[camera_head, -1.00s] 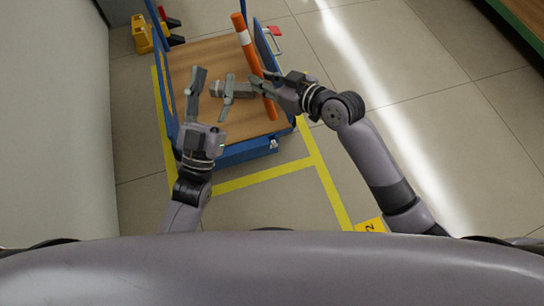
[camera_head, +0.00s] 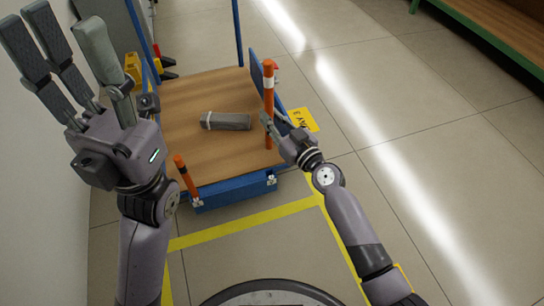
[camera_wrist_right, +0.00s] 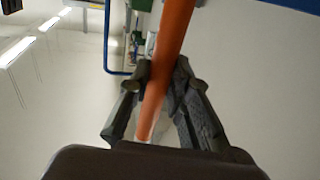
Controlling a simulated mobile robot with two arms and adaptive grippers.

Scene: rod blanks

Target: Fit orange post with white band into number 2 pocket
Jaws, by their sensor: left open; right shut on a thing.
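The orange post (camera_head: 268,104) with a white band near its top stands roughly upright at the right side of the cart. My right gripper (camera_head: 270,124) is shut around its lower part. In the right wrist view the orange post (camera_wrist_right: 168,65) runs between the fingers. Its lower end shows against the deck; whether it touches cannot be told. A metal pocket (camera_head: 271,180) is at the cart's front right corner, and another holds a short orange post with a dark band (camera_head: 186,176) at the front left. Pocket numbers are not readable. My left gripper (camera_head: 62,32) is open and empty, raised at the left.
The wooden cart deck (camera_head: 185,105) has a blue frame and tall blue uprights at the back. A grey block with a white band (camera_head: 227,122) lies on it. A yellow floor sign (camera_head: 304,119) is to the right. Yellow lines mark the floor. A wall is at the left.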

